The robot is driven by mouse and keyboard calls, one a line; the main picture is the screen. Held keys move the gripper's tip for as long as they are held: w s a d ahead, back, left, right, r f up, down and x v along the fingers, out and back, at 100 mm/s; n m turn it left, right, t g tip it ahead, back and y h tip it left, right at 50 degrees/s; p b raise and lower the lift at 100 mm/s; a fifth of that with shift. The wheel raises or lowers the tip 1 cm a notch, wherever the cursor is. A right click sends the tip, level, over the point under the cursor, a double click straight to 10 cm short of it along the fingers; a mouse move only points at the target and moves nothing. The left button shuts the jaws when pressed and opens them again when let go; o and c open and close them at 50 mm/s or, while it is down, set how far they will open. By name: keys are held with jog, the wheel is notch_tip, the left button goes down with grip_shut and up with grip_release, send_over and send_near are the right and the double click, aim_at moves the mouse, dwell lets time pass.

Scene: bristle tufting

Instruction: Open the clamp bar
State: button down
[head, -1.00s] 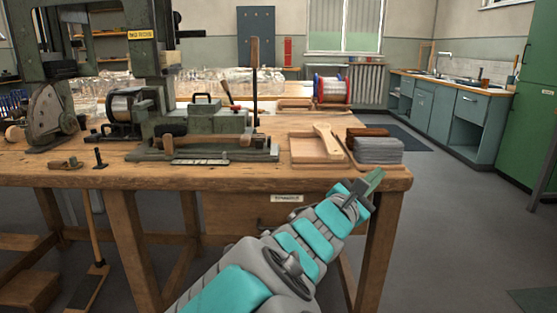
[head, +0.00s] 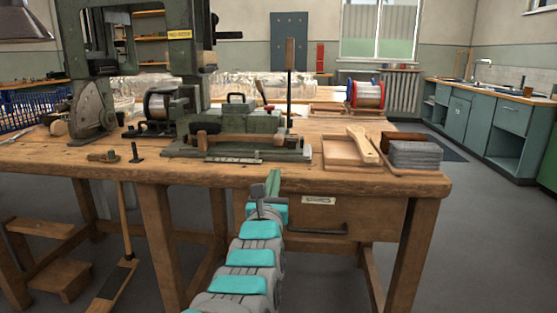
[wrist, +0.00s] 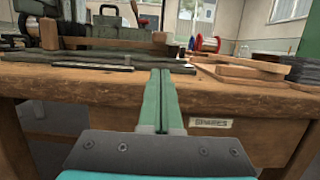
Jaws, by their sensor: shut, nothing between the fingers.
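The bristle machine's green bed (head: 240,155) lies along the front of the workbench. A brown wooden bar (head: 238,139) lies across it; I cannot tell for sure that this is the clamp bar. An upright lever with a wooden handle (head: 290,53) rises at the bed's right end. My gripper (head: 273,173) is shut and empty in front of the bench edge, below the bed's right part. The wrist view shows its green fingers (wrist: 161,75) together, with the bed (wrist: 95,60) and brown bar (wrist: 110,44) ahead to the left, not touched.
A wooden tray (head: 338,153) with a wooden paddle (head: 363,143) and a grey stack (head: 414,155) stand to the right. A wire spool (head: 368,95) is behind. The drawer handle (head: 318,231) sticks out below the bench top (head: 400,187). A small black post (head: 135,151) stands at left.

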aim_at(280, 167)
jog(key=p+x, duration=0.1)
jog(key=x, duration=0.9)
jog(key=shift+r, duration=0.1)
dwell(0.3)
jog(key=shift+s+r+g+p, duration=0.15)
jog(key=shift+r+g+p, duration=0.15)
jog(key=shift+r+p, duration=0.2)
